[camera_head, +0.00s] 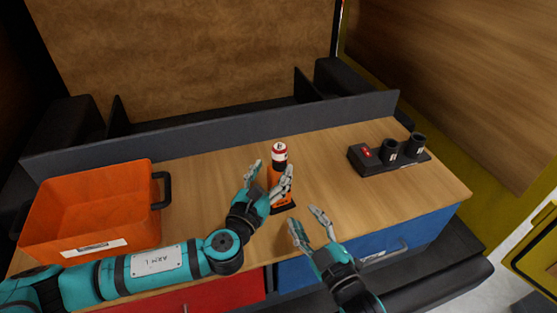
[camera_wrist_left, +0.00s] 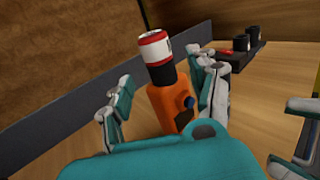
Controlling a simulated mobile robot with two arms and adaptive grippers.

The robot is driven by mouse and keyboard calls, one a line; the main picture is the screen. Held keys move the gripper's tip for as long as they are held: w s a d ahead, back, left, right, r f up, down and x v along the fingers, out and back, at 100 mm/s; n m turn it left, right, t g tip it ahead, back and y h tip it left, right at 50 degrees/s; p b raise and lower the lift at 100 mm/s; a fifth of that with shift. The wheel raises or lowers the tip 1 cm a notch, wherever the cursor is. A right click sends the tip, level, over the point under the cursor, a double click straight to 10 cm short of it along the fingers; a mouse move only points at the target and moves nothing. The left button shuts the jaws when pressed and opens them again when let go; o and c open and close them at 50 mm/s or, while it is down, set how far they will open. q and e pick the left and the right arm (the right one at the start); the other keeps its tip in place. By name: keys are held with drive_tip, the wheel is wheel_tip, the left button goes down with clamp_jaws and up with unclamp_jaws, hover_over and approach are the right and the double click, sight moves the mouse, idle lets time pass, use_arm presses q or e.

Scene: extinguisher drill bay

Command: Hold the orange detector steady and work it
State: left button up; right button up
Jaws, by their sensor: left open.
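The orange detector (camera_head: 274,182) stands upright on the wooden worktop, with a black collar and a red and white top. It also shows in the left wrist view (camera_wrist_left: 166,105), with a dark blue button-like spot on its side. My left gripper (camera_head: 270,176) is open, its fingers on either side of the detector's body; I cannot tell whether they touch it. The palm hides part of the detector's lower body. My right gripper (camera_head: 309,223) is open and empty, lower and to the right, by the worktop's front edge and apart from the detector.
An orange crate (camera_head: 100,205) with black handles stands at the left of the worktop. A dark holder (camera_head: 375,166) with two black cups and a red spot stands at the right. A grey ledge (camera_head: 220,130) runs along the back. The worktop between detector and holder is clear.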

sight(277, 164)
use_arm(q)
drive_tip(key=x, duration=0.5)
clamp_jaws()
drive_tip(key=shift+c, duration=0.2)
unclamp_jaws()
drive_tip(key=shift+s, duration=0.15)
drive_tip(key=v, duration=1.2)
drive_tip(key=shift+f, duration=0.1)
